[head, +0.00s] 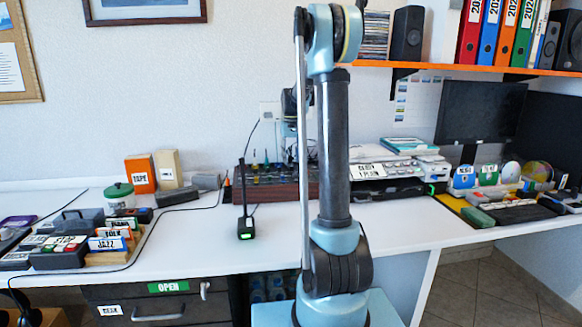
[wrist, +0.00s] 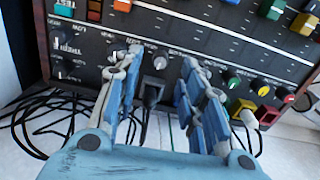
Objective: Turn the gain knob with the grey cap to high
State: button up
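The mixer panel (wrist: 210,45) fills the upper part of the wrist view, with a row of knobs along its lower edge. A grey-topped knob (wrist: 160,62) shows between my fingertips; I cannot tell its pointer setting or read its label. My gripper (wrist: 160,62) is open, with one blue finger on each side of that knob. I cannot tell whether either fingertip touches it. Green (wrist: 232,82), yellow (wrist: 258,89) and red (wrist: 285,95) knobs are to the right. In the head view the mixer (head: 280,184) stands on the desk, partly behind my arm, which mostly hides the gripper.
A black plug (wrist: 153,88) with a cable sits just below the grey-topped knob, between my fingers. Loose black cables (wrist: 50,125) lie at the left. Coloured slider caps (wrist: 272,8) stand above. In the head view, a black desk microphone (head: 246,215) stands before the mixer.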

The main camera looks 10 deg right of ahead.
aim_at(291, 166)
jog(key=shift+f, duration=1.8)
jog(key=shift+c, duration=0.2)
grip_shut()
